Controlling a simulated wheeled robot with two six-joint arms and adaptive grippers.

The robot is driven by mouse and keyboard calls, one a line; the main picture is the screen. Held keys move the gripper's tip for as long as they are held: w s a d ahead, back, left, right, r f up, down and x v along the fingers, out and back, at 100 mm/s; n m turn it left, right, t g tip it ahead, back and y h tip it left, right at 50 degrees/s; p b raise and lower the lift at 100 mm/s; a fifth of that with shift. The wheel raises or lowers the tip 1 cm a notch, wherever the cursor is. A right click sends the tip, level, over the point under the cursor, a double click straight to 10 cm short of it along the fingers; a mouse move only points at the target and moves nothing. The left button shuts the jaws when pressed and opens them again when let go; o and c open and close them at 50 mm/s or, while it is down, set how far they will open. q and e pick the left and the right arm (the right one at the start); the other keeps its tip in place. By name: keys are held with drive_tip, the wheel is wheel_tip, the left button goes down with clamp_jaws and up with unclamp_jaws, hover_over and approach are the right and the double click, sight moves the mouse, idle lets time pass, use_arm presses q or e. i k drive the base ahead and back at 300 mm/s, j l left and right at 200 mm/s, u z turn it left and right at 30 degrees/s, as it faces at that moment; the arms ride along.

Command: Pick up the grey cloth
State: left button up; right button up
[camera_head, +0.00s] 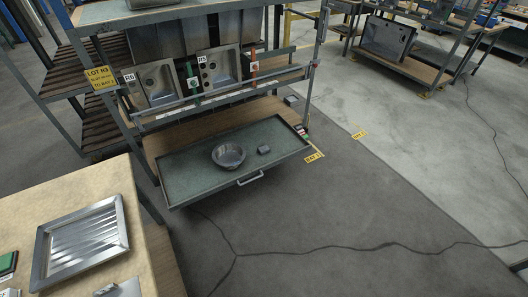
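A small dark grey folded-looking item (264,150) lies on the green pull-out shelf (190,182) of the rack; it may be the grey cloth, but it is too small to be sure. It sits just right of a round grey metal bowl (228,155) and apart from it. Another light grey item (122,288) lies on the table at the bottom left, cut off by the picture's edge; I cannot tell what it is. Neither of my grippers is in view.
The rack holds steel sinks (158,84) behind a front rail. The shelf has a handle (250,179) at its front. A wooden table (85,188) with a ridged metal tray (45,262) stands at bottom left. The grey floor (350,215) right of the shelf is clear.

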sight(265, 150)
drive_tip(key=i+l, duration=0.3)
drive_tip(key=l, duration=0.2)
drive_tip(key=i+l+u, duration=0.25)
drive_tip(key=i, duration=0.3)
drive_tip(key=i+l+u, duration=0.2)
drive_tip(key=i, duration=0.4)
drive_tip(key=i+l+u, duration=0.25)
drive_tip(key=i, duration=0.3)
